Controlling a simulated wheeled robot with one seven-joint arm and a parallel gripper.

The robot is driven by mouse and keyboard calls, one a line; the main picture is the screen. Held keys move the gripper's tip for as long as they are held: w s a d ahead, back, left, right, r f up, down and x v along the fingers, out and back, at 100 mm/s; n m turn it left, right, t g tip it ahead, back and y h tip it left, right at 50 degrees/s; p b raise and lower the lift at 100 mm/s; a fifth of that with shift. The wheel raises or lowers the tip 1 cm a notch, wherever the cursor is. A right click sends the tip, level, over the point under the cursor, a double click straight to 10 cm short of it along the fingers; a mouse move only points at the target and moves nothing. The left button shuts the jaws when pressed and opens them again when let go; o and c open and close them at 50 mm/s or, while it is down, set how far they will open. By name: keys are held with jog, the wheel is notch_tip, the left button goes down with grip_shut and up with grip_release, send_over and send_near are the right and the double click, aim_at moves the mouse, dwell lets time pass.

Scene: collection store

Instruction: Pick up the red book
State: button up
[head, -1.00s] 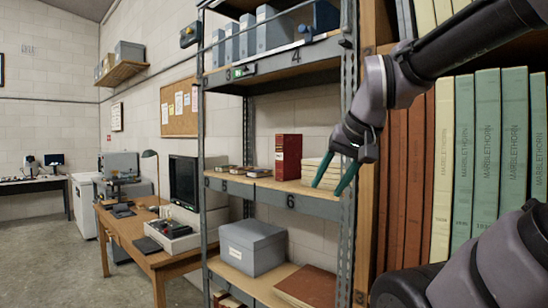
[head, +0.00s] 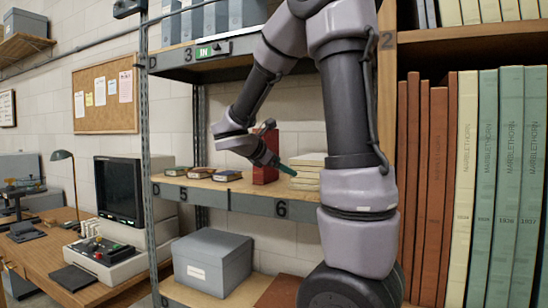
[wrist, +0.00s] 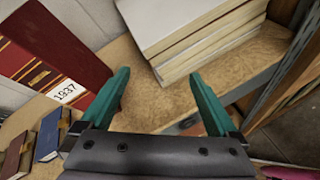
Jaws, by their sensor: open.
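A thick red upright volume with a white "1937" label (wrist: 62,75) stands at the left of the wrist view. In the head view this red volume (head: 262,174) stands on the middle shelf, partly hidden behind my gripper. A small dark red book (wrist: 14,160) lies flat beside a small blue book (wrist: 48,135) at lower left of the wrist view. In the head view several small books lie left of the volume, among them a reddish one (head: 202,172). My gripper (wrist: 160,80) is open and empty, over the shelf between the volume and a pale book stack.
The pale book stack (wrist: 190,30) lies on the shelf board (wrist: 150,105) ahead of my fingers. A wooden bookcase upright (head: 387,100) and tall volumes stand to the right. A grey box (head: 212,262) sits on the shelf below.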

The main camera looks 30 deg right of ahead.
jog(key=w+a+r+n+t+h, duration=0.25)
jog(key=w+a+n+t, duration=0.25)
jog(key=w+n, duration=0.4)
jog(key=w+a+x, duration=0.1)
jog(key=w+x, duration=0.1)
jog(key=x, duration=0.9)
jog(key=shift+w+r+m+t, duration=0.3)
jog(key=shift+r, duration=0.1)
grip_shut()
